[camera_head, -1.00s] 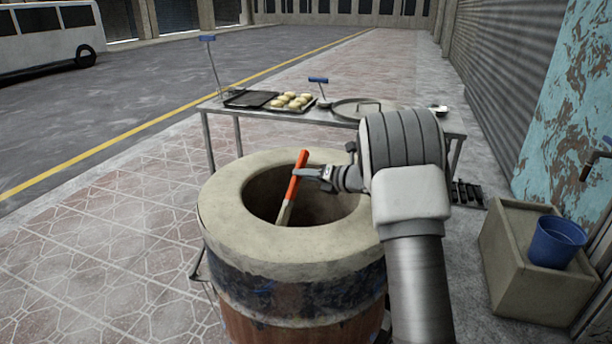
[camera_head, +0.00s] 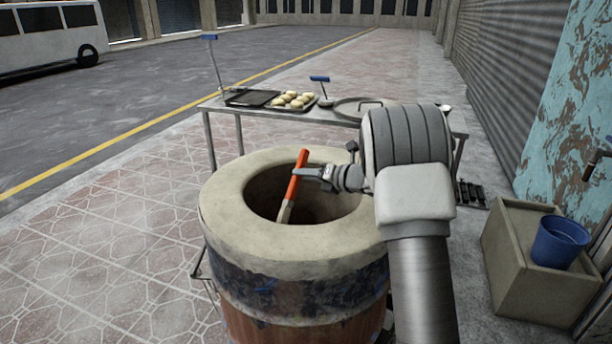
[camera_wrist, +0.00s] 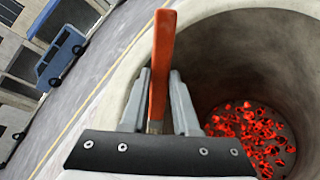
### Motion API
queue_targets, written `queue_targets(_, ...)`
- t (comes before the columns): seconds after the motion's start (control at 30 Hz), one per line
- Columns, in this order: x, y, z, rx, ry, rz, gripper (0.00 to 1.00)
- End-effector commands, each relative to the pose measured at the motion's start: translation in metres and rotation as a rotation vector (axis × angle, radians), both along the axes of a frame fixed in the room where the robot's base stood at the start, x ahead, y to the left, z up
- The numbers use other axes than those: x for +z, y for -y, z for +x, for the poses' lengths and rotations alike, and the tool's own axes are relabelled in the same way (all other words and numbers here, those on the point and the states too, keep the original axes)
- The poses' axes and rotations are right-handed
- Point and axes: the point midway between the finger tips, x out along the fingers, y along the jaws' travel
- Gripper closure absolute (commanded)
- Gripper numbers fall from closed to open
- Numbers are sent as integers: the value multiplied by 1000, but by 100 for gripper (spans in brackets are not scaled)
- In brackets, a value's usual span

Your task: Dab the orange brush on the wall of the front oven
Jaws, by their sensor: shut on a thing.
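The orange brush (camera_head: 296,180) is held by my gripper (camera_head: 303,172) over the mouth of the front barrel oven (camera_head: 232,220). The brush is tilted, with its orange handle up and its pale lower end down inside the opening. My gripper is shut on the orange handle, also seen in the wrist view (camera_wrist: 162,65). The oven's inner wall (camera_wrist: 230,60) curves around on the right of the wrist view, and glowing red coals (camera_wrist: 250,135) lie at the bottom. I cannot tell whether the brush's lower end touches the wall.
A metal table (camera_head: 330,115) behind the oven carries a tray of buns (camera_head: 293,101), a dark tray (camera_head: 250,97) and a round lid (camera_head: 360,107). The paving at left is clear.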

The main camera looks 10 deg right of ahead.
Motion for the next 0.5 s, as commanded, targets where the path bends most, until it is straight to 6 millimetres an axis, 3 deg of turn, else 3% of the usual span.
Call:
queue_targets(0.27, 2, 1, 1, 1, 0, 1, 100)
queue_targets(0.5, 17, 11, 16, 1, 1, 0, 100)
